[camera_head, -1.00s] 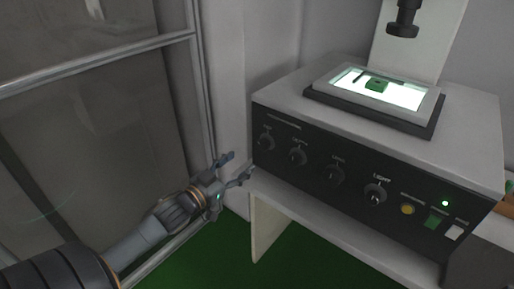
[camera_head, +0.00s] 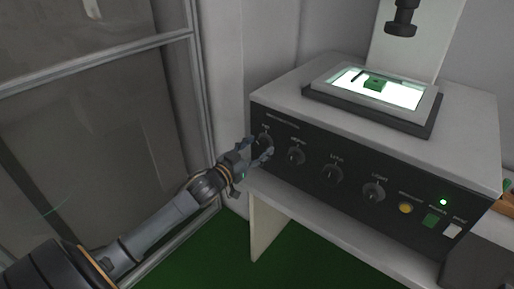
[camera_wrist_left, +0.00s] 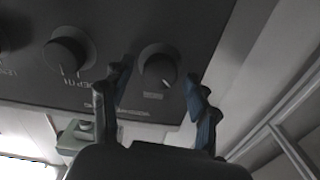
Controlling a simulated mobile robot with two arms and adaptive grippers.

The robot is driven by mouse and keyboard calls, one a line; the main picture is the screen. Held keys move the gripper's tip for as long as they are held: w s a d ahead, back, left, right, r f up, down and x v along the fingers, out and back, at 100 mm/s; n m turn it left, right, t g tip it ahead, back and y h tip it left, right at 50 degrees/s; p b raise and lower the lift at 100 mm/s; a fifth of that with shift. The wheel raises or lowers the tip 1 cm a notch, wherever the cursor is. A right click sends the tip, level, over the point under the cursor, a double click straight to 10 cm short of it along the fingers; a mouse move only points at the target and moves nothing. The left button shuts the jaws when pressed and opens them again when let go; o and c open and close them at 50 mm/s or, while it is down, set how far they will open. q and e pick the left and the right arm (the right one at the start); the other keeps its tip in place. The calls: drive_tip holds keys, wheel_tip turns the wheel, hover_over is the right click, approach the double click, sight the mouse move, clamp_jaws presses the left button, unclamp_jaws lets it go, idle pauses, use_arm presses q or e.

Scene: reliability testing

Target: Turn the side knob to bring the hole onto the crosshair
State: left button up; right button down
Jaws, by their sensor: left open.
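The leftmost knob (camera_head: 265,141) is at the panel's left end. My left gripper (camera_head: 257,151) is at this knob, open. In the left wrist view the knob (camera_wrist_left: 158,66) lies between the two spread fingers, with gaps on both sides; I cannot tell whether the fingers reach around it. My right gripper is out of view.
The depth knob (camera_head: 296,157) is just right of the leftmost knob, and also shows in the left wrist view (camera_wrist_left: 66,55). A glass-panelled frame (camera_head: 100,110) stands at the left.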

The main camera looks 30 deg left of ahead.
use_arm(q)
drive_tip(key=c, duration=1.2)
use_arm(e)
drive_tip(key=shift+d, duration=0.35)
use_arm(q)
drive_tip(key=shift+m, duration=0.3)
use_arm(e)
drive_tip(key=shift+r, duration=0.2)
use_arm(q)
drive_tip(key=shift+m+p, duration=0.7)
drive_tip(key=shift+m, duration=0.2)
drive_tip(key=m+p, duration=0.1)
drive_tip(key=m, duration=0.1)
drive_tip(key=shift+m, duration=0.3)
drive_tip(key=m, duration=0.5)
drive_tip(key=shift+p, duration=0.35)
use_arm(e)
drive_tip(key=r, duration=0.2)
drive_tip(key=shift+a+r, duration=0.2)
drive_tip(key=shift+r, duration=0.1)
use_arm(q)
drive_tip(key=shift+m, duration=0.3)
